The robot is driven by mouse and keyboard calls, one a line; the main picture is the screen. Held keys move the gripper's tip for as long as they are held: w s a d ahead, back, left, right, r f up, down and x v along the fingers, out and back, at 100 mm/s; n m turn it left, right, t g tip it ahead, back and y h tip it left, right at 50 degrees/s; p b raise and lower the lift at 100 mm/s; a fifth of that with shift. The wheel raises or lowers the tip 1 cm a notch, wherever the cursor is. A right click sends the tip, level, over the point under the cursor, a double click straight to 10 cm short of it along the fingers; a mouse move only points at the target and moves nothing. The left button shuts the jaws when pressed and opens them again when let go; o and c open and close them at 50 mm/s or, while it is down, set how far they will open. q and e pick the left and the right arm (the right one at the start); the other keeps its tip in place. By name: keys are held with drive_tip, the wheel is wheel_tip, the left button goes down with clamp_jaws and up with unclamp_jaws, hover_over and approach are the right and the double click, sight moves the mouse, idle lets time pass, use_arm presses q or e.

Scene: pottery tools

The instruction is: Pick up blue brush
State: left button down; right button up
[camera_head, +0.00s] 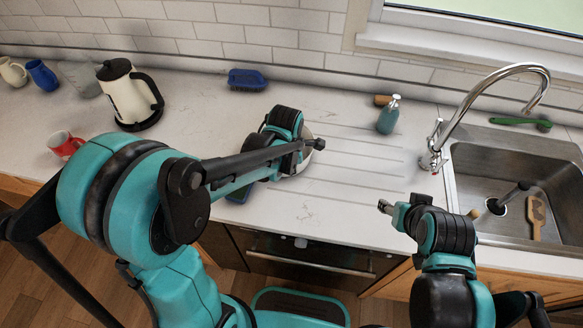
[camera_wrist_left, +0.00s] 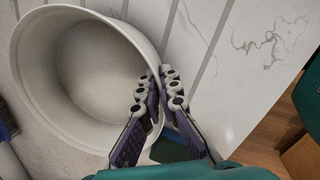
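A blue brush (camera_head: 247,79) lies at the back of the white counter, against the tiled wall, and no gripper is near it. My left gripper (camera_head: 321,144) is over the middle of the counter, in front of the brush and to its right. In the left wrist view the left gripper's fingers (camera_wrist_left: 161,90) are close together at the rim of a white bowl (camera_wrist_left: 90,65), one on each side of its wall. The arm mostly hides this bowl in the head view. My right gripper (camera_head: 384,206) is above the counter's front edge, away from the brush; its finger opening is too small to tell.
A cream kettle (camera_head: 128,96) and a red mug (camera_head: 65,144) stand on the left. A teal soap bottle (camera_head: 388,116) stands at the back right. The steel sink (camera_head: 480,165) and tall tap (camera_head: 520,68) are on the right. A green brush (camera_head: 518,121) lies behind the sink.

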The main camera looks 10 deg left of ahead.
use_arm(q)
drive_tip(key=shift+f, duration=0.1)
drive_tip(key=c, duration=2.1)
unclamp_jaws()
drive_tip(key=shift+f, duration=0.1)
drive_tip(key=o, duration=0.4)
